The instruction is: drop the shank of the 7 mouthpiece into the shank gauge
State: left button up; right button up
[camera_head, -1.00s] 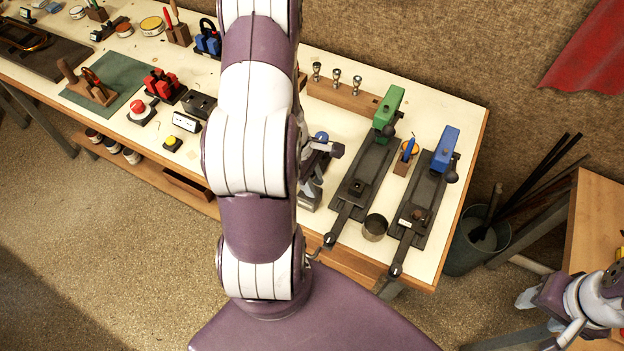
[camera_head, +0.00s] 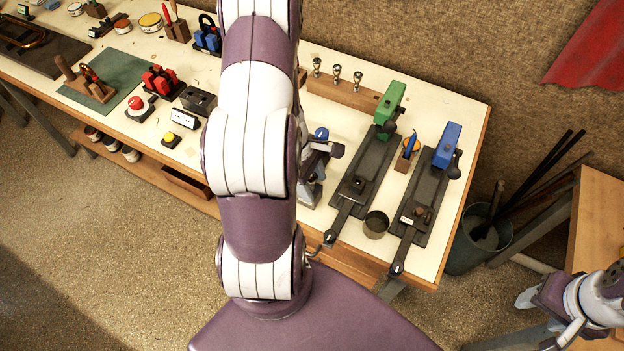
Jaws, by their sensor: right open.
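Three small metal mouthpieces stand in a wooden rack at the back of the bench: a left one (camera_head: 317,68), a middle one (camera_head: 336,75) and a right one (camera_head: 357,79). Their numbers are too small to read, so I cannot tell which is the 7. I cannot pick out the shank gauge with certainty. My right gripper (camera_head: 541,318) is open and empty at the lower right, away from the bench.
A dark slotted block (camera_head: 199,100) lies left of my arm. A bin (camera_head: 480,245) with rods stands on the floor.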

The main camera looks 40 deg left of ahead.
pick_arm(q)
jog(key=w+p+v, duration=0.1)
jog(key=v, duration=1.1)
jog(key=shift+s+r+p, duration=0.3)
jog(key=shift+s, duration=0.25)
jog(key=shift+a, duration=0.15)
